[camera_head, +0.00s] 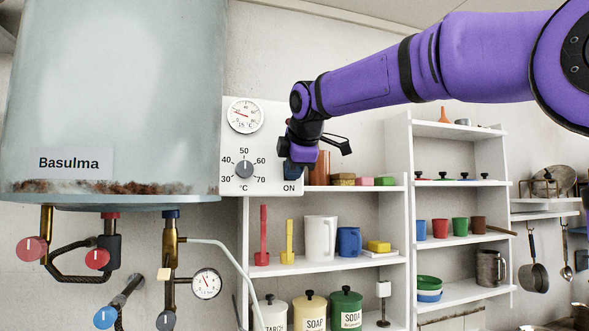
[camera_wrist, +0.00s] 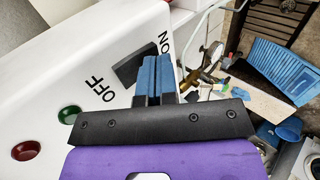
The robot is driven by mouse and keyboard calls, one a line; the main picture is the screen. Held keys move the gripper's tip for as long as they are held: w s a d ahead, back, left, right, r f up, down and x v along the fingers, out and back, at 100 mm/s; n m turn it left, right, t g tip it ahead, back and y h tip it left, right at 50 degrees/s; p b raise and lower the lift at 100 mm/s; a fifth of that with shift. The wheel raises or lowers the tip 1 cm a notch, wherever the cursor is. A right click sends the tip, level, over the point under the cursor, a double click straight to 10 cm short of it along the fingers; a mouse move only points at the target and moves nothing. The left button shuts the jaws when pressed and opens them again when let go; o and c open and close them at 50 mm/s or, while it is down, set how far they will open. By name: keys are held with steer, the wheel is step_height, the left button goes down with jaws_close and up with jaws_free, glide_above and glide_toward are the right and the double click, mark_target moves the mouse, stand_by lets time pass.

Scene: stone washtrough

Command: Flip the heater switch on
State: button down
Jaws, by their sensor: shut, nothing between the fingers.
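The heater's white control panel (camera_head: 262,150) stands beside the large pale tank (camera_head: 120,80). In the wrist view the panel (camera_wrist: 60,60) carries the words OFF and ON with a black switch (camera_wrist: 130,68) between them. The switch is partly hidden by my fingers, and I cannot tell which way it is tipped. My gripper (camera_head: 291,172) is in front of the panel's right side, just above the ON label. In the wrist view my blue fingertips (camera_wrist: 155,62) are together and empty, right beside the switch; I cannot tell if they touch it.
A green button (camera_wrist: 68,114) and a red button (camera_wrist: 27,150) sit on the panel near OFF. A temperature dial (camera_head: 244,169) and a round gauge (camera_head: 245,116) are left of my gripper. White shelves (camera_head: 398,150) with jugs and boxes stand close behind and right.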

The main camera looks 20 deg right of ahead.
steer(key=shift+w+f, duration=0.15)
steer(key=shift+w, duration=0.15)
steer(key=shift+r, duration=0.95)
steer(key=shift+f, duration=0.1)
